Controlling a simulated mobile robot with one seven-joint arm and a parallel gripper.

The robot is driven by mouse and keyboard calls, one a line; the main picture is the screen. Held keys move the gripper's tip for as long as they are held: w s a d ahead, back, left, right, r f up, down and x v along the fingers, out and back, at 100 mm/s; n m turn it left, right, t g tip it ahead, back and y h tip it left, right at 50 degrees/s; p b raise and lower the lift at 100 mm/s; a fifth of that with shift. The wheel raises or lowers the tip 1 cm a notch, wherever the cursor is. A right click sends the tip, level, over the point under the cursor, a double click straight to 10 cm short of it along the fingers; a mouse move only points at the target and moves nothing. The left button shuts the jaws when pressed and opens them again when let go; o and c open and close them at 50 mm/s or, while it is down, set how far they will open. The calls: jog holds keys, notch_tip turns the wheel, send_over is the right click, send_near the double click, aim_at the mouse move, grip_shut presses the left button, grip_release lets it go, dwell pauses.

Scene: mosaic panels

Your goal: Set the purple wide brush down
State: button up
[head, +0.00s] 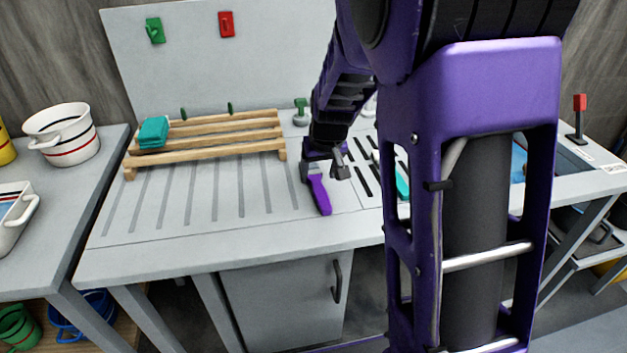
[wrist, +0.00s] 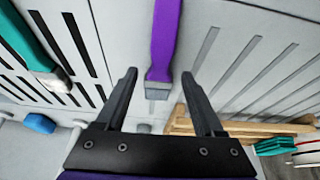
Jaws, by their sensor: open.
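The purple wide brush (head: 321,197) lies on the grey worktop, near the front edge, with its handle toward the front. It also shows in the wrist view (wrist: 166,35), with its grey metal end between my fingers. My gripper (head: 323,168) is over the metal end of the brush. In the wrist view my gripper (wrist: 158,75) is open, one finger on each side of the brush with gaps between. Neither finger appears to touch it. I cannot tell how high the fingers are above the worktop.
A teal-handled tool (wrist: 30,45) lies beside the brush on the black-slotted area. A wooden rack (head: 215,140) with a folded teal cloth (head: 153,132) stands at the back left. The grooved worktop (head: 235,225) left of the brush is clear.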

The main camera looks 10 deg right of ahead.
aim_at(317, 182)
jog(key=shift+x, duration=1.6)
jog(key=shift+f+b, duration=0.15)
jog(key=shift+b, duration=0.2)
jog(key=shift+c, duration=0.3)
grip_shut()
